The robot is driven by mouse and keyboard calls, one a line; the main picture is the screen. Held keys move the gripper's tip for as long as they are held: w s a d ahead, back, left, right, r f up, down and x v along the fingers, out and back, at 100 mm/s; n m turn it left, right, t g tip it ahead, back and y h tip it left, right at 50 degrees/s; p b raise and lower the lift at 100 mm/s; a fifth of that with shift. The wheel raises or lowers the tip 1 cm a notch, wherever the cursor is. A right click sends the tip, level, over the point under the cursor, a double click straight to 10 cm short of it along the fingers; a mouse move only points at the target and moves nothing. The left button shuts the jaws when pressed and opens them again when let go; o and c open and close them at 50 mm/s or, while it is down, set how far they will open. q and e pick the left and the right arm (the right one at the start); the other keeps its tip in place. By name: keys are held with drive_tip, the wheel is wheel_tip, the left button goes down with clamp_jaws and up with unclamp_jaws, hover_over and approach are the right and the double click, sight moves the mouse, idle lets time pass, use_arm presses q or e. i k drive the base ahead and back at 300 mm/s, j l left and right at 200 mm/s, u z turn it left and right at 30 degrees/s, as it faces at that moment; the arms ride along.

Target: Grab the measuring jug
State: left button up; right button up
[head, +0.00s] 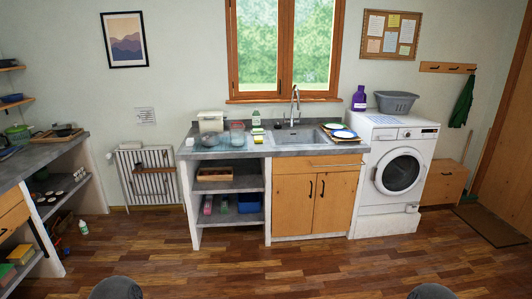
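A small clear, bluish container (237,127) stands on the left part of the masonry counter (285,151), left of the sink. It may be the measuring jug, but it is too small for me to make out a handle or markings. A clear bowl (210,139) sits to its left, with a white box-like container (210,121) behind the bowl. Neither of my grippers is in view. Only two dark rounded parts, probably of my arms, show at the bottom edge, far from the counter.
A green-labelled bottle (255,118) and a yellow sponge (258,139) are right of the clear container. Plates (343,134) lie right of the sink (297,137). A washing machine (398,175) stands at right, another counter (45,158) at left. The wooden floor (270,265) between is open.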

sight(237, 131)
drive_tip(key=i, duration=2)
